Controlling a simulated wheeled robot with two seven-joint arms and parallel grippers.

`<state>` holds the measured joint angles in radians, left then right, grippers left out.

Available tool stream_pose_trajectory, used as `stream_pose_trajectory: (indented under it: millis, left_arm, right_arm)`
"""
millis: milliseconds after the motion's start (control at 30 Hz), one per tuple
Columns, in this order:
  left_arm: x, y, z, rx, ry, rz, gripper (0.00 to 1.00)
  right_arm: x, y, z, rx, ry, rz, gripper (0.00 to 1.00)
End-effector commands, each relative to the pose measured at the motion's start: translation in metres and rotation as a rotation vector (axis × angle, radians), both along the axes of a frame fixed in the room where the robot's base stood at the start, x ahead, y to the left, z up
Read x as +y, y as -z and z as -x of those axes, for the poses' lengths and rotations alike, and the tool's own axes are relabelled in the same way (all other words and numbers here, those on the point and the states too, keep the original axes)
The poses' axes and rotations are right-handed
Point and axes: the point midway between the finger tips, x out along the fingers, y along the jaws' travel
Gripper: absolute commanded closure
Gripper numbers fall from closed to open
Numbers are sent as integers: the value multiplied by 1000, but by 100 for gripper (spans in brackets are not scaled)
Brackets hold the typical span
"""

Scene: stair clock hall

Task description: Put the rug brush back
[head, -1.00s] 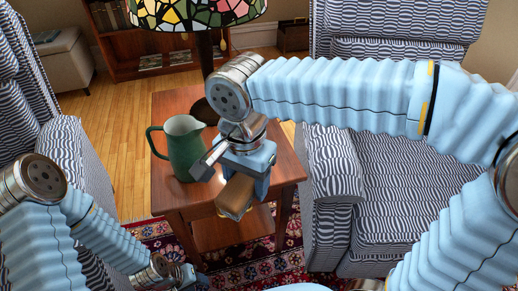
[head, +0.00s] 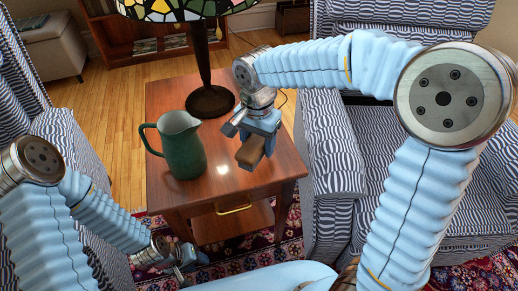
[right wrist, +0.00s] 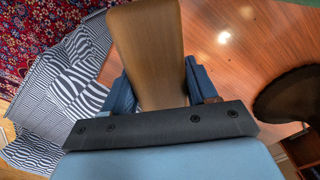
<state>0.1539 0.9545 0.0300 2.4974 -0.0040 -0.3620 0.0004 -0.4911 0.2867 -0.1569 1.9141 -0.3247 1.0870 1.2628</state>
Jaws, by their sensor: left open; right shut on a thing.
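The rug brush (head: 252,151) is a brown wooden block held in my right gripper (head: 262,133), over the right side of the small wooden table. In the right wrist view the brush (right wrist: 148,50) stands out between the two blue fingers of my right gripper (right wrist: 160,90). Its bristles do not show. I cannot tell whether the brush touches the tabletop. My left gripper (head: 185,268) is low at the left, in front of the table, open and apart from the brush; its fingers are small in view.
On the wooden table (head: 165,100) stand a green pitcher (head: 183,146) and a lamp with a dark base (head: 210,101). The table has a drawer with a brass handle (head: 234,209). Striped armchairs (head: 340,150) flank it. The tabletop's front middle is clear.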

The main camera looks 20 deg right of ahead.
Motion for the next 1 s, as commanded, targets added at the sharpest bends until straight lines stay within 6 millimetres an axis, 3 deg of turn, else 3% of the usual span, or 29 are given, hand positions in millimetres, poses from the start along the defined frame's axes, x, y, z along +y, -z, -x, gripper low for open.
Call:
stream_pose_trajectory:
  millis: [233, 433, 833, 867, 1000]
  left_arm:
    - [0, -1, 0, 0, 0, 0, 58]
    - [0, 2, 0, 0, 0, 0, 58]
    - [0, 5, 0, 0, 0, 0, 58]
    - [0, 4, 0, -1, -1, 0, 58]
    - [0, 4, 0, -1, 0, 0, 58]
  right_arm:
    - [-7, 18, -13, 2, 1, 1, 76]
    - [-8, 47, -15, 1, 0, 1, 76]
    - [-7, 54, -15, -1, -1, 1, 76]
    - [-7, 53, -15, 0, -1, 0, 39]
    - [-7, 53, -15, 0, -1, 0, 18]
